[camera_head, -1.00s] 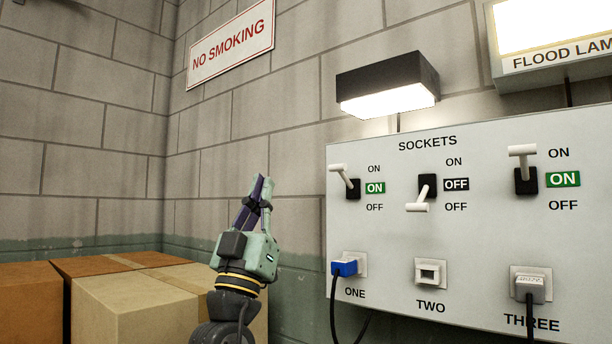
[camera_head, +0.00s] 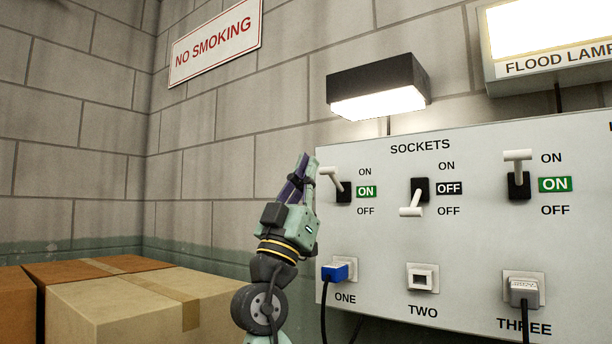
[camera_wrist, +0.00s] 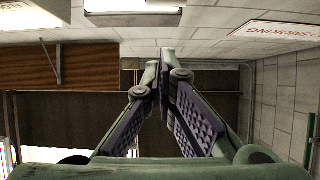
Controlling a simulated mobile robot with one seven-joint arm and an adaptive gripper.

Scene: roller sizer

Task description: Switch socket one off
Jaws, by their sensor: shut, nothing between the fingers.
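The switch lever of socket one (camera_head: 330,177) is a white T-shaped handle on a black base, tilted up, with a green ON label (camera_head: 366,192) beside it. Below it a blue plug (camera_head: 336,271) sits in socket one. My gripper (camera_head: 306,158) is shut and empty, pointing up, close to the left of the socket one lever in the head view. I cannot tell whether it touches the lever. In the wrist view my gripper's fingertips (camera_wrist: 165,58) are together, and the lever is not visible there.
The switch of socket two (camera_head: 412,200) is down at OFF and that of socket three (camera_head: 518,170) is up at ON. A lit lamp (camera_head: 380,85) is above the panel (camera_head: 450,240). Cardboard boxes (camera_head: 110,305) stand at lower left.

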